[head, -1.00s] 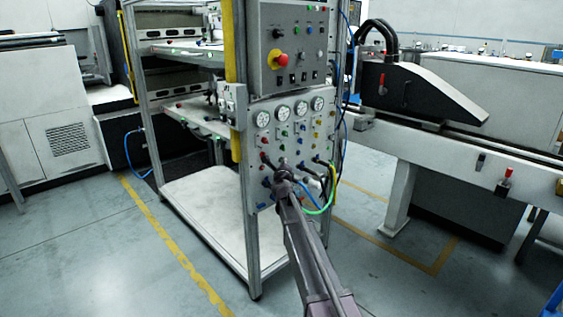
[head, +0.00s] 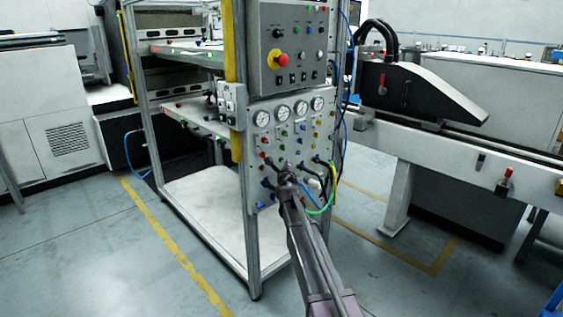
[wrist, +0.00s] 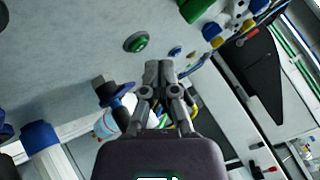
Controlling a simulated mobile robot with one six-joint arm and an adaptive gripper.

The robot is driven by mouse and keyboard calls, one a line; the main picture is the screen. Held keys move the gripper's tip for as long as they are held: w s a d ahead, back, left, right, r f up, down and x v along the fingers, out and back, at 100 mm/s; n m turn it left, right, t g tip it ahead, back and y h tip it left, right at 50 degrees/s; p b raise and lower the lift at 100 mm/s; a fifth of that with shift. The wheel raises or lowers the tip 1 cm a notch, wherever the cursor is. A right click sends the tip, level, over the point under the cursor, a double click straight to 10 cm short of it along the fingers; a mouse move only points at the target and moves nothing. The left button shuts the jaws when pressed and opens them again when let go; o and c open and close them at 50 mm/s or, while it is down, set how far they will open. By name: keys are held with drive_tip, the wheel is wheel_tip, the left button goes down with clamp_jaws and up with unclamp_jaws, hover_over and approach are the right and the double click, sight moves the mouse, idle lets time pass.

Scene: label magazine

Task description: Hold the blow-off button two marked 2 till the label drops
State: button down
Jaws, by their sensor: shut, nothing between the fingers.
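The valve panel (head: 263,180) with gauges, knobs and small coloured buttons is on the front of the metal frame in the head view. My gripper (wrist: 159,68) is shut and empty, its fingertips close to the grey panel face in the wrist view. A green button (wrist: 136,42) sits just up and left of the fingertips, apart from them in the picture. A small blue button (wrist: 175,52) lies to their right. No mark 2 is readable, so I cannot tell which button is button two. In the head view my arm hides part of the lower panel.
A control box with a red emergency stop (head: 278,59) is above the gauges. A dark blue fitting (wrist: 117,93) is left of my fingers, and coloured hoses (wrist: 188,120) hang behind them. A green hose (head: 322,208) loops beside my arm. Floor is clear at the front left.

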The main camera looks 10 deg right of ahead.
drive_tip(key=shift+s+d, duration=0.7)
drive_tip(key=shift+s, duration=0.25)
drive_tip(key=shift+s+d, duration=0.7)
drive_tip(key=shift+s, duration=0.25)
